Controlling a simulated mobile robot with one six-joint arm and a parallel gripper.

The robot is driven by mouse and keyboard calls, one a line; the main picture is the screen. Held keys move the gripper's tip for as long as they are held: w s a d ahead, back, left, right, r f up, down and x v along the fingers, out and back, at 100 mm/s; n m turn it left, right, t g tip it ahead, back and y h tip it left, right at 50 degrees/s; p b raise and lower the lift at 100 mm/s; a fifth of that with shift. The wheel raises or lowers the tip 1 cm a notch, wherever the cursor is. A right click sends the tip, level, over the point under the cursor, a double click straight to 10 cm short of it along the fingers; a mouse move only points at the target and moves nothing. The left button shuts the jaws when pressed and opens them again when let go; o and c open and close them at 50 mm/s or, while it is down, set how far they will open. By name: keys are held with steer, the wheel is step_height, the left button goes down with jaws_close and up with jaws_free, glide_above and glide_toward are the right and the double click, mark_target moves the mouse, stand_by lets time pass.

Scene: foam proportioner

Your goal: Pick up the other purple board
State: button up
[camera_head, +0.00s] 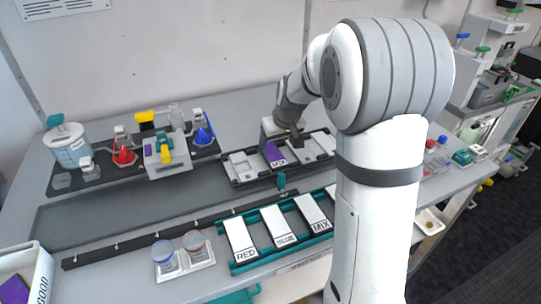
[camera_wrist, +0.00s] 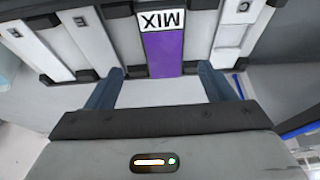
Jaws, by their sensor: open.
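A purple board (camera_head: 274,154) with a white MIX label lies in a slot of the dark rack (camera_head: 238,184) at the table's middle. In the wrist view the purple board (camera_wrist: 163,53) is upside down, straight ahead of the fingers. My gripper (camera_head: 294,136) is over the rack, close to the board, and partly hidden by my arm. In the wrist view my gripper (camera_wrist: 158,82) is open, with one finger on each side of the board's line and nothing between them. Another purple board (camera_head: 14,290) lies in the white GOOD bin (camera_head: 42,275) at the lower left.
White plates labelled RED (camera_head: 240,238), BLUE (camera_head: 278,225) and MIX (camera_head: 312,212) lie in a green rack in front. Red (camera_head: 124,156) and blue (camera_head: 203,135) flasks stand at the back left.

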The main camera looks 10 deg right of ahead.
mark_target(273, 155)
steer(key=x, duration=0.3)
steer(key=p+x, duration=0.1)
steer(key=x, duration=0.1)
steer(key=shift+s+a+f, duration=0.15)
steer(key=shift+a+f, duration=0.1)
steer(key=shift+f, duration=0.2)
steer(key=shift+c, duration=0.6)
steer(key=c, duration=1)
steer(key=shift+o, duration=0.2)
steer(key=shift+r, duration=0.1)
